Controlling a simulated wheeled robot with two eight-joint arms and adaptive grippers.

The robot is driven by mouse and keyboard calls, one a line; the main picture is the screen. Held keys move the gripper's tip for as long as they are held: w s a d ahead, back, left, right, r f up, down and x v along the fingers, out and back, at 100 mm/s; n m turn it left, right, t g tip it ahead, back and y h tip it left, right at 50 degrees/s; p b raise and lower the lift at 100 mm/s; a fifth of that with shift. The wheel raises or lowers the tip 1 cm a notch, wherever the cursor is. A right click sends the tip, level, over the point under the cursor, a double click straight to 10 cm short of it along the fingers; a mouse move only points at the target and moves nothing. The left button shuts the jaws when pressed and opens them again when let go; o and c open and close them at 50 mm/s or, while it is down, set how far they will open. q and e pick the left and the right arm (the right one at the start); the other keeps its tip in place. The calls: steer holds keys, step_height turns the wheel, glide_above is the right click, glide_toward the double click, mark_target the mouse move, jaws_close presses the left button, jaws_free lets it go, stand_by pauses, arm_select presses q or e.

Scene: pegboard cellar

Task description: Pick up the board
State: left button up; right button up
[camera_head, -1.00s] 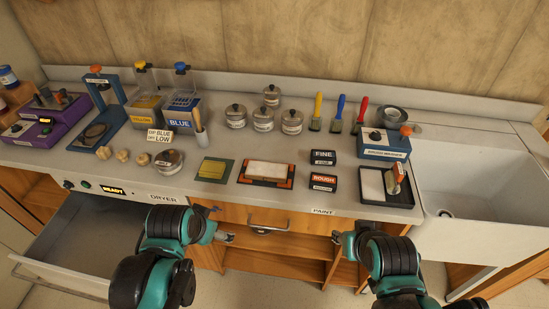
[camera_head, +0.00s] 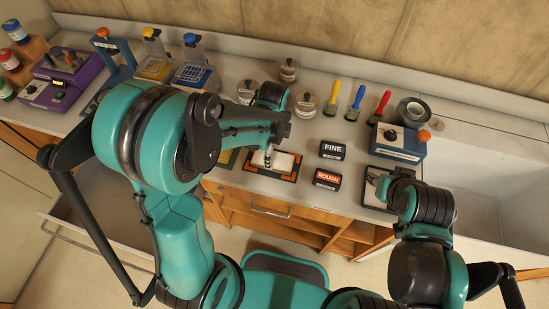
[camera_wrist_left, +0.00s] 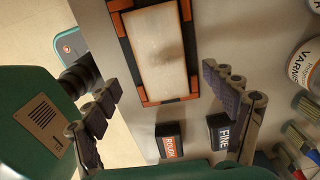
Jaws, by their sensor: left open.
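The pale rectangular board (camera_head: 285,163) lies on a black mat with orange corners (camera_head: 259,173) near the counter's front edge. My left gripper (camera_head: 268,158) hangs above it, pointing down, and hides part of it. In the left wrist view the board (camera_wrist_left: 160,48) lies ahead of and between the two spread fingers of the left gripper (camera_wrist_left: 166,95), with nothing held; a soft shadow falls on it. My right gripper (camera_head: 374,180) is over the tray at the right, and its fingers are too small to read.
The FINE block (camera_head: 332,150) and ROUGH block (camera_head: 327,180) stand just right of the mat. Lidded tins (camera_head: 306,106), three colored brushes (camera_head: 357,104) and a blue device (camera_head: 398,145) stand behind. A sink is at right. An open drawer (camera_head: 100,240) juts out at left.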

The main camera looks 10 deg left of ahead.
mark_target(283, 162)
arm_select(q)
steer(key=f, duration=0.2)
steer(key=f+b, duration=0.1)
steer(key=f, duration=0.1)
steer(key=shift+w+a+f, duration=0.1)
steer(key=shift+a+f, duration=0.1)
steer(key=shift+f, duration=0.2)
steer(key=c, duration=1.3)
steer(key=shift+r, duration=0.2)
